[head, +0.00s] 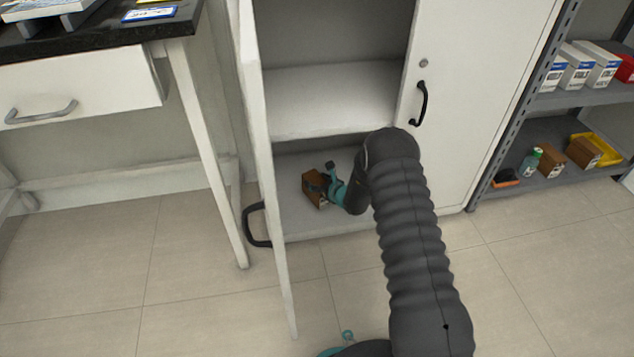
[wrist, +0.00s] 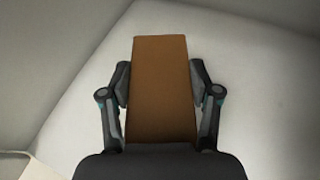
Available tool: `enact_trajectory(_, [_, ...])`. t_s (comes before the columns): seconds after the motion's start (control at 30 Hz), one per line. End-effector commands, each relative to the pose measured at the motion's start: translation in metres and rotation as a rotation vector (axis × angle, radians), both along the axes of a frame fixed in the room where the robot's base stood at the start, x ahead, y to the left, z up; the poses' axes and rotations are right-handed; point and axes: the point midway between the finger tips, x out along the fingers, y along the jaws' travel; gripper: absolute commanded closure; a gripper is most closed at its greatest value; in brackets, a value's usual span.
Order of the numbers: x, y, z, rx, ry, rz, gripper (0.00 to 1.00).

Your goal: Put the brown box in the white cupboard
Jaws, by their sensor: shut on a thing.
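The brown box (head: 314,190) is inside the lower compartment of the white cupboard (head: 330,88), low over its bottom panel. My gripper (head: 325,185) is shut on the box, reaching in from the right past the front edge. In the wrist view the brown box (wrist: 160,88) sits between both fingers of my gripper (wrist: 160,95), with a pale cupboard surface behind it. I cannot tell whether the box touches the bottom panel. The cupboard's left door stands open and its right door is shut.
The open door (head: 265,170) with its black handle (head: 256,225) stands close left of the box. A shelf board is above my gripper. A table with a drawer (head: 85,85) is at left. A grey rack (head: 570,165) at right holds several items, including another brown box (head: 583,152).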

Motion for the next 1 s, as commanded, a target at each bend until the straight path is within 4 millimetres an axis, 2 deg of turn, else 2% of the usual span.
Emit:
enact_trajectory(0.17, [0.0,0.0,-0.002,0.0,0.0,0.0,0.81])
enact_trajectory(0.2, [0.0,0.0,-0.002,-0.001,0.001,0.0,0.28])
enact_trajectory(0.27, [0.0,0.0,-0.002,-0.001,0.001,0.0,0.13])
enact_trajectory(0.67, [0.0,0.0,0.001,-0.001,0.001,0.0,0.13])
enact_trajectory(0.87, [-0.019,-0.017,0.012,0.0,0.002,-0.003,0.13])
enact_trajectory(1.0, [-0.04,-0.033,0.023,0.0,0.004,-0.003,0.13])
